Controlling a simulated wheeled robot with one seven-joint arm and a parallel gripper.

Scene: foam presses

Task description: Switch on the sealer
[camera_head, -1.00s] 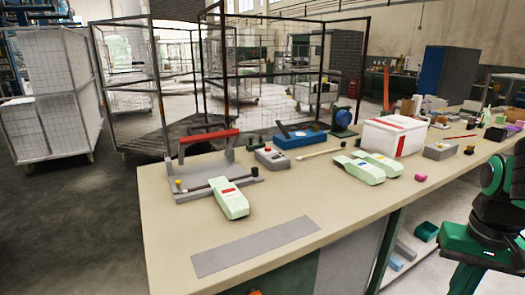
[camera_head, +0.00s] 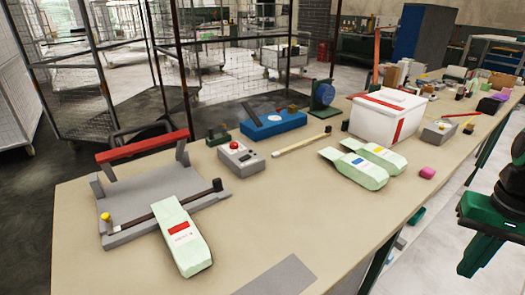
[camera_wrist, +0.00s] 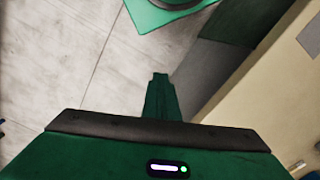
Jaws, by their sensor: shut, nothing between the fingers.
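The sealer (camera_head: 120,205) stands at the left end of the bench in the head view. It has a grey base, a raised red handle bar (camera_head: 142,145), a yellow knob (camera_head: 106,218) at its front left and a black knob (camera_head: 217,184) at its right end. A pale green pack with a red label (camera_head: 181,235) lies across its front edge. A grey box with a red button (camera_head: 234,146) sits just right of it. My gripper (camera_wrist: 160,78) shows shut and empty in the wrist view, above the floor beside the bench, well away from the sealer.
The bench (camera_head: 330,215) has clear room in front. Wire cages (camera_head: 120,90) stand behind.

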